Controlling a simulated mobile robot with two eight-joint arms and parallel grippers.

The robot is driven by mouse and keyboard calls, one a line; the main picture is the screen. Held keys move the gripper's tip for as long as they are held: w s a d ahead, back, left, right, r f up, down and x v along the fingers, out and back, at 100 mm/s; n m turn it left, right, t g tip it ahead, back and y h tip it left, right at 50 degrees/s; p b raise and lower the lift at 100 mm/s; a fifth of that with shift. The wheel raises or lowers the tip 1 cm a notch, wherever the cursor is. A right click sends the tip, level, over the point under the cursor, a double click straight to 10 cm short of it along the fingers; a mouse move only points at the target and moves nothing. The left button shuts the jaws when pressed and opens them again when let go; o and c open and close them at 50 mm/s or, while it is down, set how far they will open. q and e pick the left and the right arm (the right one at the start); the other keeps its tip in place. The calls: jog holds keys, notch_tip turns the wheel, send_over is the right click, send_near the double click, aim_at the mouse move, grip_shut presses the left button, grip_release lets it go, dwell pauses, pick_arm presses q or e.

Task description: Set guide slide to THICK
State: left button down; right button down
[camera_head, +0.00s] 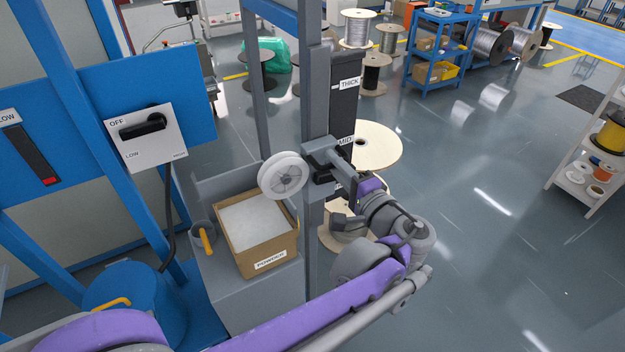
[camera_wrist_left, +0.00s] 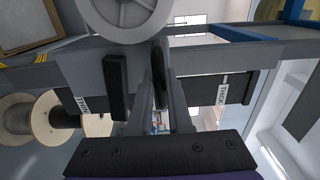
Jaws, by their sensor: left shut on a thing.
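The guide slide's dark vertical track (camera_head: 346,90) stands beside a grey post, with a THICK label (camera_head: 349,84) near its top. The MID label (camera_head: 345,141) is lower, and another label below is mostly hidden. A white guide wheel (camera_head: 283,176) sits at the slide, slightly below MID. In the left wrist view the wheel (camera_wrist_left: 128,14) lies at the top, with a THIN label (camera_wrist_left: 82,103) left and a THICK label (camera_wrist_left: 222,95) right. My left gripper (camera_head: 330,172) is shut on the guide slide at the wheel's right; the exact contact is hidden. My right gripper is out of view.
A cardboard powder box (camera_head: 266,264) sits left of the post, below the wheel. A switch panel (camera_head: 146,140) is on the blue frame at left. Cable spools (camera_head: 372,148) stand behind the track. The track above my gripper looks clear.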

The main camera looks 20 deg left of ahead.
pick_arm(q)
jog(key=shift+r, duration=0.15)
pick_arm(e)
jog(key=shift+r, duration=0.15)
